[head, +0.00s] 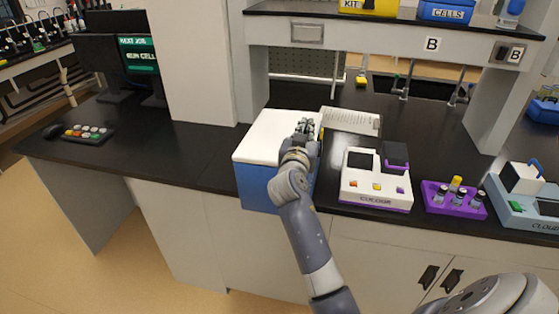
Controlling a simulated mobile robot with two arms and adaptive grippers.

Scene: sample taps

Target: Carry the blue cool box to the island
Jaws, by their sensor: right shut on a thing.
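The blue cool box (255,187) has a white lid (268,130). It is at the front edge of the black bench, and its blue front shows below the level of the bench top. My right gripper (305,127) is at the right side of the lid, shut on the cool box. My own wrist hides the exact grip and part of the box's right side. I cannot tell whether the box rests on the bench or is just clear of it. My left gripper is not in view.
Right of the box are a white colour instrument (376,188), a purple vial rack (453,199) and a pale blue instrument (525,205). A grey-white panelled item (350,121) lies behind. Left are a keypad (87,134), a mouse and monitors. Bare bench (180,150) and open floor (140,245) lie left.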

